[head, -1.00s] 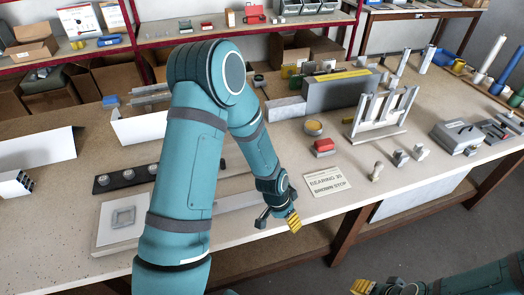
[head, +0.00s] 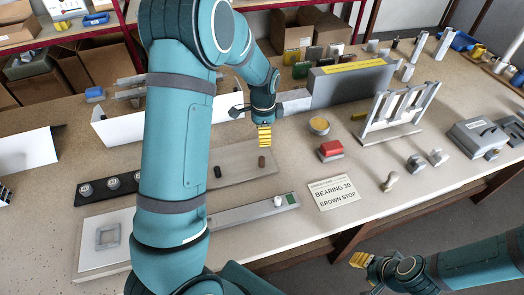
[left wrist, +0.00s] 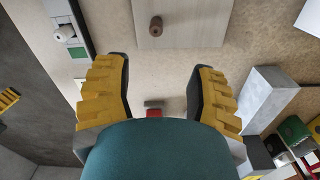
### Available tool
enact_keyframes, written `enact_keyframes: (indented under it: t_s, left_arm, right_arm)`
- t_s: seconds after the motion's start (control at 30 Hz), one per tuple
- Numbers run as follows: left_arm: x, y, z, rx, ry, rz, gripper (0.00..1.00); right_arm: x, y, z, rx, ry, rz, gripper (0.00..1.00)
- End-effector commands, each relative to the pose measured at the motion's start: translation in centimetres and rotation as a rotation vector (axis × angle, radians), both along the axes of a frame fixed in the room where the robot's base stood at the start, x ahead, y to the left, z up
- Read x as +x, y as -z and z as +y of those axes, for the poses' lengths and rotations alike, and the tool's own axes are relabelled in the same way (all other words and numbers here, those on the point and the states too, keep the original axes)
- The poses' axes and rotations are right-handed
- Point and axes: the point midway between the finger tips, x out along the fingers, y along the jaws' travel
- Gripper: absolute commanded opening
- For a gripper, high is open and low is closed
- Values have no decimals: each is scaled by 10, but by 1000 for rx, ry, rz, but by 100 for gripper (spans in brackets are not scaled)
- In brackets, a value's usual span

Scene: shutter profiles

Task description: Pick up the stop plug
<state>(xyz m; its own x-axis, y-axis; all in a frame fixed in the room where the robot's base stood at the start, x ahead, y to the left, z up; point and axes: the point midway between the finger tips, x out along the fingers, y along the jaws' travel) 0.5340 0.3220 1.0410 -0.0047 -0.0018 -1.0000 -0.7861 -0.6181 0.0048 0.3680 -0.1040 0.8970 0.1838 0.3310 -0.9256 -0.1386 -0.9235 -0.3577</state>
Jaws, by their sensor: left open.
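A small brown stop plug (head: 262,161) stands upright on a flat grey-beige board (head: 238,165) on the workbench. In the left wrist view the plug (left wrist: 156,27) shows at the top centre, beyond the fingertips. My left gripper (head: 264,137) is above the bench just behind the plug in the head view, apart from it. In the left wrist view its two yellow and black fingers (left wrist: 165,85) are wide apart with nothing between them. My right gripper (head: 362,260) is low at the bottom right, off the bench edge; its jaw opening is unclear.
A card (head: 334,193) reads "BEARING 30 BROWN STOP". A dark plug (head: 217,171) stands on the same board. A grey rail (head: 240,214) with a white cylinder (head: 278,201) lies in front. A red block (head: 331,151), a round yellow-topped tin (head: 319,125) and a white rack (head: 398,112) stand right.

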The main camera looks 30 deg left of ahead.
Motion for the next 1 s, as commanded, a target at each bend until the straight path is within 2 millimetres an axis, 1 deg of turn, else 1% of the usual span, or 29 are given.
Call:
enact_keyframes:
  t_s: [0.07, 0.17, 0.4, 0.5, 0.77, 1.0]
  left_arm:
    - [0, 4, 0, -1, 0, 2, 57]
    - [-1, 17, 0, -1, -1, 4, 57]
    - [-2, 62, 0, -1, -2, 4, 57]
    - [-2, 76, 0, 0, -1, 2, 57]
    - [-3, 93, 0, -1, -1, 3, 57]
    - [-8, 127, 1, -1, -1, 3, 57]
  right_arm:
    - [0, 0, 0, 0, 1, 0, 43]
    - [0, 1, 0, -1, 1, 1, 43]
    - [0, 2, 0, -1, 1, 1, 43]
    - [0, 2, 0, -1, 1, 1, 43]
    - [0, 1, 0, -1, 1, 1, 43]
    - [0, -1, 0, 0, 1, 0, 43]
